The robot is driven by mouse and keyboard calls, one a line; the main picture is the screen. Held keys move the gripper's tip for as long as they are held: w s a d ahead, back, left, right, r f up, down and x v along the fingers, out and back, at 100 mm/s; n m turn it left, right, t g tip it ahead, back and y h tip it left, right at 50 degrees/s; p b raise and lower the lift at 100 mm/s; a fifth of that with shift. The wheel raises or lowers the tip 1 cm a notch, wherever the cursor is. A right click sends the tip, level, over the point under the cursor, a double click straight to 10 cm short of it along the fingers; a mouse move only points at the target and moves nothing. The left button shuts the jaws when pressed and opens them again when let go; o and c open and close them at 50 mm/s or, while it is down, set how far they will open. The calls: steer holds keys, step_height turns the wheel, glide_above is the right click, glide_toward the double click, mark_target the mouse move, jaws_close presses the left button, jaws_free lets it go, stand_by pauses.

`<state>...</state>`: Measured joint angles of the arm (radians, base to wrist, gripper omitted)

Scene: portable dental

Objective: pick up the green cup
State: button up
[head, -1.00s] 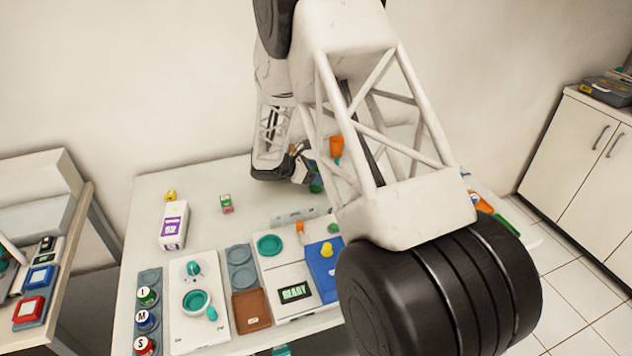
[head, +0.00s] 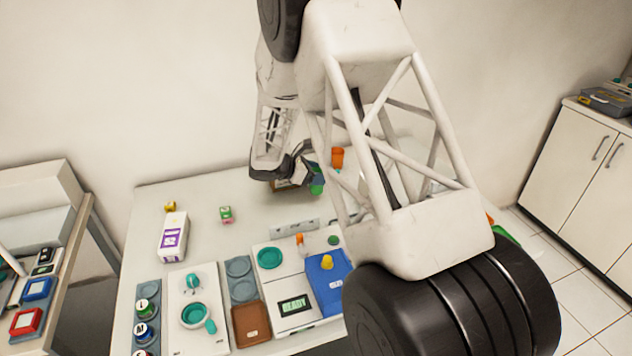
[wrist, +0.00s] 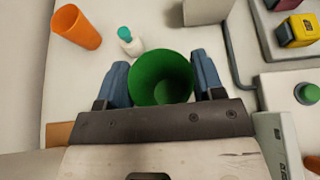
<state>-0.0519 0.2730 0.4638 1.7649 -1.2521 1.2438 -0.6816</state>
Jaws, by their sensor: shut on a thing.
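The green cup (wrist: 161,80) sits between the two blue fingers of my gripper (wrist: 161,84) in the wrist view, with its open mouth facing the camera. My gripper is shut on it, one finger at each side. In the head view, a small part of the green cup (head: 317,187) shows below my gripper (head: 310,174), near the back of the table. My own arm hides much of that area. I cannot tell whether the cup's base touches the table.
An orange cup (wrist: 76,28) and a small white bottle with a teal cap (wrist: 130,41) stand close by. A white device with a green button (wrist: 307,93) is at the right.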

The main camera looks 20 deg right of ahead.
steer(key=shift+r, duration=2.9)
steer(key=shift+s, duration=0.1)
